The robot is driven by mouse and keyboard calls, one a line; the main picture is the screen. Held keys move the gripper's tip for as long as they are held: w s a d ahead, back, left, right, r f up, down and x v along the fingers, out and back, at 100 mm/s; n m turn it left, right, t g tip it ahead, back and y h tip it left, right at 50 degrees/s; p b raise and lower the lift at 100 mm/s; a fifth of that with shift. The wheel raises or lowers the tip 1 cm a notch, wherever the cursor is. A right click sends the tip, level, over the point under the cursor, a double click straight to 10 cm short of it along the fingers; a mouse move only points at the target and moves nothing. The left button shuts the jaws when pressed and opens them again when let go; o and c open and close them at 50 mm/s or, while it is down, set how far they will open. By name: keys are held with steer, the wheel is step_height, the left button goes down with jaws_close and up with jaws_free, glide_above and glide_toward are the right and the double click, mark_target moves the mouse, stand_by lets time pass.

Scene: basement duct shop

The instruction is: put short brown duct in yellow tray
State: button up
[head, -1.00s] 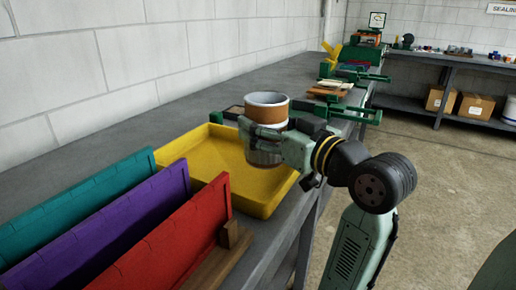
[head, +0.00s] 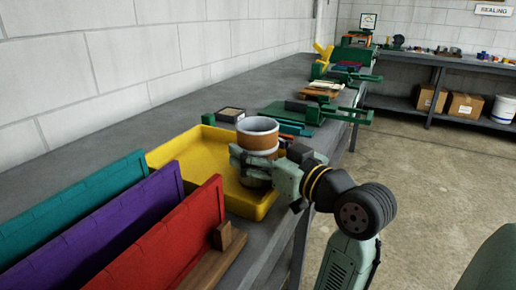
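The short brown duct (head: 257,140) is an upright cylinder with a pale grey rim and a brown band. My gripper (head: 262,170) is shut around its side, reaching in from the right. The duct is over the right part of the yellow tray (head: 190,145), and its lower end is below the gripper fingers. I cannot tell whether its bottom touches the tray floor. The gripper hides part of the duct and the tray's right side. The visible tray floor is empty.
Teal (head: 80,205), purple (head: 125,220) and red (head: 170,240) panels stand at the tray's near left. A wooden block (head: 232,238) is beside the red panel. Green clamp fixtures (head: 335,112) and a small box (head: 230,114) are behind the tray. The bench's back strip is clear.

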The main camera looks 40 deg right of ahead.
steer(key=shift+o, duration=0.8)
steer(key=shift+r, duration=0.1)
steer(key=shift+s+r, duration=0.1)
steer(key=shift+r, duration=0.05)
steer(key=s+b, duration=0.1)
steer(key=s, duration=1.1)
steer(key=shift+w, duration=0.1)
